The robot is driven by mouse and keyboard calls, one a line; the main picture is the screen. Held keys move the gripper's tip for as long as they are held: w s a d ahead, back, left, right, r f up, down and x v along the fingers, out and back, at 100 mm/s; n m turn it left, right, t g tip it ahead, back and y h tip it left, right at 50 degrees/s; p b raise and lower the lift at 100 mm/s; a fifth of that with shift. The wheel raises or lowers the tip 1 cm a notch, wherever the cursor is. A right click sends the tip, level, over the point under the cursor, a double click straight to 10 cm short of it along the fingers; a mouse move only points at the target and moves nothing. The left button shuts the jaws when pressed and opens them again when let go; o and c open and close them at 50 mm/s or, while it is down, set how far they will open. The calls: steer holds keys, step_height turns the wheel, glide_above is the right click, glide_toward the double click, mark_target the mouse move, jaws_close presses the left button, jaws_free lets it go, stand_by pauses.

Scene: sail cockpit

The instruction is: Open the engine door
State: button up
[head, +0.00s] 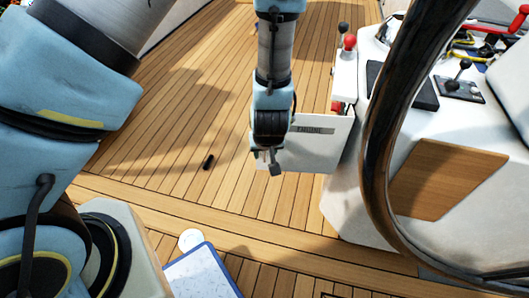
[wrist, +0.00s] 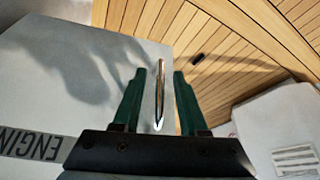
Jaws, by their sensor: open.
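The engine door (head: 322,152) is a white panel with a grey ENGINE label, at the left side of the console in the head view. In the wrist view, its pale face (wrist: 60,85) fills the left side, with the label upside down at the lower left. A slim shiny metal bar (wrist: 160,95), perhaps its handle, shows between my fingers. My gripper (head: 267,160) is at the door's left edge in the head view. In the wrist view, my gripper (wrist: 155,98) is open, with one dark green finger on each side of the bar. I cannot tell whether either touches it.
A white console (head: 350,205) with a wooden panel (head: 447,180) stands at the right, behind a large dark wheel rim (head: 374,150). Red and black levers (head: 348,42) rise behind the door. A small black object (head: 208,162) lies on the otherwise clear teak deck to the left.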

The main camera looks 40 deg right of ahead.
steer(key=p+v, duration=0.2)
steer(key=v, duration=0.8)
steer(key=shift+s+r, duration=0.15)
steer(key=shift+r, duration=0.2)
steer(key=shift+p, duration=0.3)
steer(key=w+a+r+n+g+p, duration=0.25)
steer(key=w+a+r+p, duration=0.35)
steer(key=w+a+r, duration=0.9)
steer(key=a+r+n+y+p, duration=0.1)
steer(key=a+r+p, duration=0.1)
steer(key=a+r, duration=0.4)
steer(key=w+a+r+n+y+p, duration=0.1)
steer(key=a+r+p, duration=0.2)
steer(key=a, duration=1)
step_height(320, 180, up, 3)
steer(key=shift+a+r, duration=0.15)
steer(key=shift+a, duration=0.15)
steer(key=shift+o, duration=0.4)
steer(key=shift+w, duration=0.15)
